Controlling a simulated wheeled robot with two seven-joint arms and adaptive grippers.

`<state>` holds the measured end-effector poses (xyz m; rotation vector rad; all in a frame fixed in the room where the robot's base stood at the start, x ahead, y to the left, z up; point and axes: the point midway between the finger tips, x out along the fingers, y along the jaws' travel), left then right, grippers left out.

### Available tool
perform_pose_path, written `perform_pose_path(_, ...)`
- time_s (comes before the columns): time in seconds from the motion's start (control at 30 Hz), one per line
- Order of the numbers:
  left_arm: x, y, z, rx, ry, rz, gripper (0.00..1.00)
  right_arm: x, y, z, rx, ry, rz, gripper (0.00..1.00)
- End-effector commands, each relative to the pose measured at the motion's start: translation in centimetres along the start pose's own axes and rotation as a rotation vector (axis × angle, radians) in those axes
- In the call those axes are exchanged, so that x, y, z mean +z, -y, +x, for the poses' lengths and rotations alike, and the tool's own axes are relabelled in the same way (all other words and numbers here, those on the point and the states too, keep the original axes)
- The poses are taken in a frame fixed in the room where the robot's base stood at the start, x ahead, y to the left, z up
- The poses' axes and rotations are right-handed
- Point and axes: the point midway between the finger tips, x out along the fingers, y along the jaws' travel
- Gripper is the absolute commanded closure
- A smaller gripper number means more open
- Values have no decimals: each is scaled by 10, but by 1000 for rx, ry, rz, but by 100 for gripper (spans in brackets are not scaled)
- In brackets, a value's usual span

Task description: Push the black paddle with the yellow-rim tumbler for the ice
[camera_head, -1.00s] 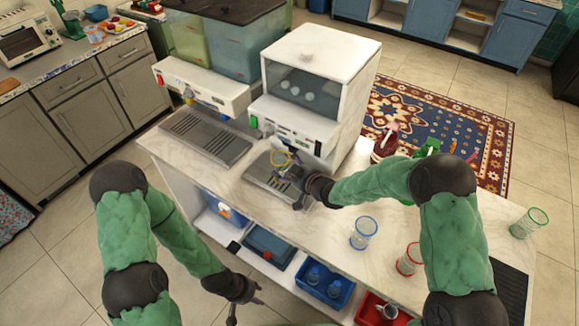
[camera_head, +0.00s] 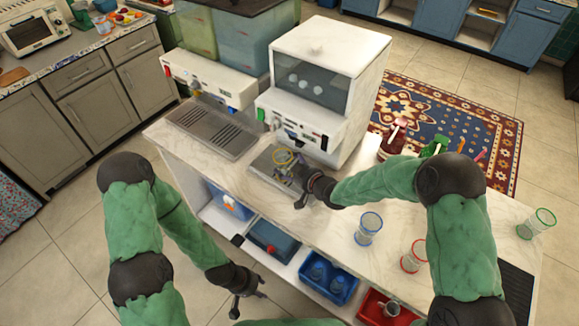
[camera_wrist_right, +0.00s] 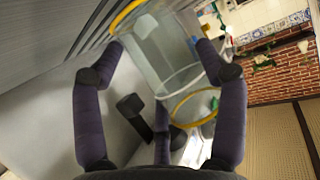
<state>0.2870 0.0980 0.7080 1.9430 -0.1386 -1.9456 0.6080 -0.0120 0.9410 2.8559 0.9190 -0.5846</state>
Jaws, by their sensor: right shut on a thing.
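The yellow-rim tumbler (camera_head: 285,166) is clear and sits at the front of the white ice machine (camera_head: 322,95), over its grey drip tray (camera_head: 262,171). My right gripper (camera_head: 299,180) is shut around it. In the right wrist view, the tumbler (camera_wrist_right: 165,62) lies between the fingers, with yellow rings at both ends and a small whitish patch at its upper end. A black paddle-like part (camera_wrist_right: 131,104) shows beside the tumbler there; I cannot tell whether they touch. My left gripper (camera_head: 250,296) is empty and open, low in front of the counter.
A blue-rim tumbler (camera_head: 369,228), a red-rim tumbler (camera_head: 413,257) and a green-rim tumbler (camera_head: 536,223) stand on the counter to the right. Another dispenser (camera_head: 212,80) stands at left. Blue bins (camera_head: 328,284) and a red bin (camera_head: 388,308) sit on the lower shelf.

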Motion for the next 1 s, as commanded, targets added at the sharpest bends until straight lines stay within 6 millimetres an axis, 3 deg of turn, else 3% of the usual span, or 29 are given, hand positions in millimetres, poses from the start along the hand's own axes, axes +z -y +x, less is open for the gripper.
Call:
perform_pose_path(0.27,0,0,1,0,0,0,60,1,4,-1,-1,-1,1,60)
perform_pose_path(1.0,0,4,11,0,0,0,60,12,76,-22,-2,-1,0,60)
